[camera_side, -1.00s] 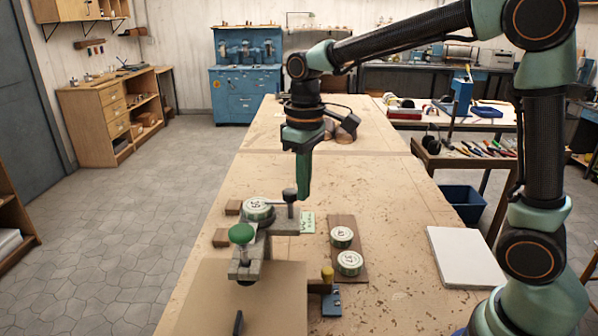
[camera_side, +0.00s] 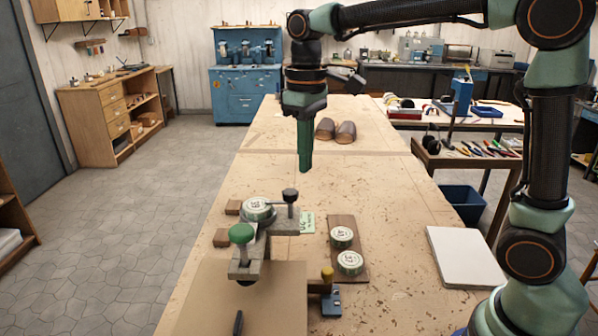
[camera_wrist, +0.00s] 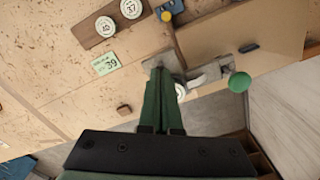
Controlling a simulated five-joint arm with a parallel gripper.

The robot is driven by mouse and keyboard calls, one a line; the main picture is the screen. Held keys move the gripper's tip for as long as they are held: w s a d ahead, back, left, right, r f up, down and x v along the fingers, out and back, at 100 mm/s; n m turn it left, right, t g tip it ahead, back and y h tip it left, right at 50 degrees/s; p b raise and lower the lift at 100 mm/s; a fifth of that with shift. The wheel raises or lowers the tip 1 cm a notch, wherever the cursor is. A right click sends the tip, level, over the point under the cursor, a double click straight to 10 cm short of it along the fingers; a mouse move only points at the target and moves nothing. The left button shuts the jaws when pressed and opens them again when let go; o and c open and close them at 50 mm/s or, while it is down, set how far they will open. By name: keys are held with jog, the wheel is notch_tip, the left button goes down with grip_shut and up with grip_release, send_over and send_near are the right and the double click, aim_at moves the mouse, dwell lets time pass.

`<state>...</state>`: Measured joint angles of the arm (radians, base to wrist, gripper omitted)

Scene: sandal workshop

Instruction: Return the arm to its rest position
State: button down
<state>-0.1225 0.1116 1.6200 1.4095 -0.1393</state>
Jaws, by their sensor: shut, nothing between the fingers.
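My gripper (camera_side: 305,168) points straight down above the workbench (camera_side: 215,270), its green fingers together and holding nothing. It hangs in the air behind the clamp fixture (camera_side: 254,250) with the green knob. In the wrist view my gripper (camera_wrist: 161,75) shows its two closed fingers, which partly cover the fixture and a round white disc (camera_wrist: 180,92). In the side view a numbered disc (camera_side: 258,208) sits on the fixture. My arm reaches in from the right, its upper link near the top of the picture.
Two numbered discs, one nearer (camera_side: 349,262) and one farther (camera_side: 341,237), lie on a brown board (camera_side: 362,268). A green card (camera_side: 307,223) lies beside the fixture. A pair of sandal forms (camera_side: 336,130) stands farther back. A white slab (camera_side: 465,258) lies at right.

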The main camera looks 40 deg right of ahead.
jog(key=shift+s, duration=0.1)
jog(key=s+d+f+m+t, duration=0.3)
jog(key=s+d+t, duration=0.1)
jog(key=s, duration=0.6)
jog(key=shift+s+d+t, duration=0.25)
jog(key=shift+d+t, duration=0.15)
jog(key=shift+t, duration=0.4)
